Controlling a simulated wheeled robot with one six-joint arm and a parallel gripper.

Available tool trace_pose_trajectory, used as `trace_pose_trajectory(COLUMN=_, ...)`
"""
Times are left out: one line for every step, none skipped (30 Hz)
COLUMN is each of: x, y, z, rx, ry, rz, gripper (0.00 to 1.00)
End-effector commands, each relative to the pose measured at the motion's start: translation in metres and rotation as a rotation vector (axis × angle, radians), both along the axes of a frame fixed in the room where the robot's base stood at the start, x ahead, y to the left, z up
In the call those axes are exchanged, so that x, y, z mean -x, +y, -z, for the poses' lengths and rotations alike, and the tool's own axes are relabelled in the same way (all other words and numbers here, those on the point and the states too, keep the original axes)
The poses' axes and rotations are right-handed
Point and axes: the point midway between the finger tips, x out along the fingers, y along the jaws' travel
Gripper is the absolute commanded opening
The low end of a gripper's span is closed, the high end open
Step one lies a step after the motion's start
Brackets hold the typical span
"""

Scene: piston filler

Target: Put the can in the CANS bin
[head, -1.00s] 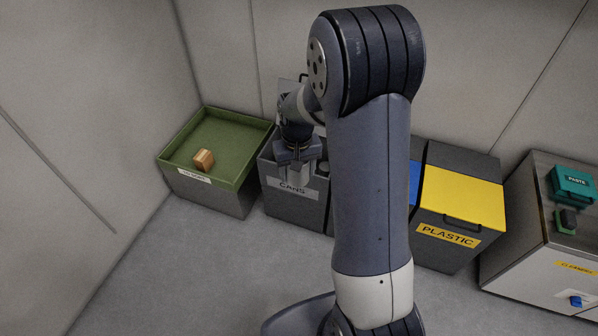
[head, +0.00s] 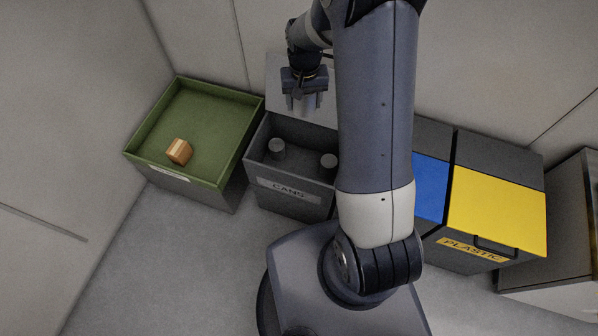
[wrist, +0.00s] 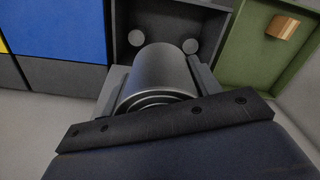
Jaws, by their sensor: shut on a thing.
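My gripper (head: 306,103) is shut on a grey metal can (wrist: 157,75), which shows between the fingers in the wrist view. In the head view the can is hard to tell from the fingers. The gripper is above the back part of the open grey CANS bin (head: 288,191), in front of its raised lid (head: 282,75). My arm covers the bin's right end. The bin's dark inside (wrist: 165,22) shows beyond the held can in the wrist view.
A green-lined open bin (head: 205,110) with a brown block (head: 179,151) stands left of the CANS bin. A blue-lidded bin (head: 430,185) and a yellow-lidded PLASTIC bin (head: 495,212) stand to the right. A grey cabinet (head: 570,240) is at the far right. Walls close off the back.

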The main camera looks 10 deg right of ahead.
Motion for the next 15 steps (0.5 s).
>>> trace_pose_trajectory(x=-0.002, y=0.000, z=0.032, rx=0.000, ry=0.002, rz=0.025, gripper=0.33)
trace_pose_trajectory(x=-0.003, y=0.000, z=0.042, rx=0.000, ry=0.003, rz=0.041, gripper=0.33)
trace_pose_trajectory(x=-0.006, y=0.000, z=0.055, rx=0.000, ry=0.002, rz=0.063, gripper=0.33)
trace_pose_trajectory(x=-0.007, y=0.000, z=0.064, rx=0.000, ry=0.001, rz=0.078, gripper=0.33)
trace_pose_trajectory(x=-0.009, y=0.000, z=0.074, rx=0.000, ry=0.001, rz=0.095, gripper=0.33)
trace_pose_trajectory(x=-0.011, y=0.001, z=0.087, rx=0.000, ry=0.001, rz=0.117, gripper=0.33)
trace_pose_trajectory(x=-0.012, y=0.001, z=0.097, rx=0.000, ry=0.001, rz=0.132, gripper=0.33)
trace_pose_trajectory(x=-0.013, y=0.001, z=0.106, rx=0.000, ry=0.001, rz=0.149, gripper=0.33)
trace_pose_trajectory(x=-0.015, y=0.001, z=0.119, rx=0.000, ry=0.001, rz=0.170, gripper=0.33)
trace_pose_trajectory(x=-0.016, y=0.001, z=0.129, rx=0.000, ry=0.002, rz=0.187, gripper=0.33)
trace_pose_trajectory(x=-0.018, y=0.001, z=0.139, rx=0.000, ry=0.001, rz=0.202, gripper=0.33)
trace_pose_trajectory(x=-0.019, y=0.001, z=0.152, rx=0.000, ry=0.001, rz=0.224, gripper=0.33)
trace_pose_trajectory(x=-0.021, y=0.001, z=0.162, rx=0.000, ry=0.002, rz=0.240, gripper=0.33)
trace_pose_trajectory(x=-0.022, y=0.001, z=0.172, rx=0.001, ry=0.002, rz=0.256, gripper=0.33)
trace_pose_trajectory(x=-0.023, y=0.001, z=0.185, rx=0.000, ry=0.001, rz=0.278, gripper=0.33)
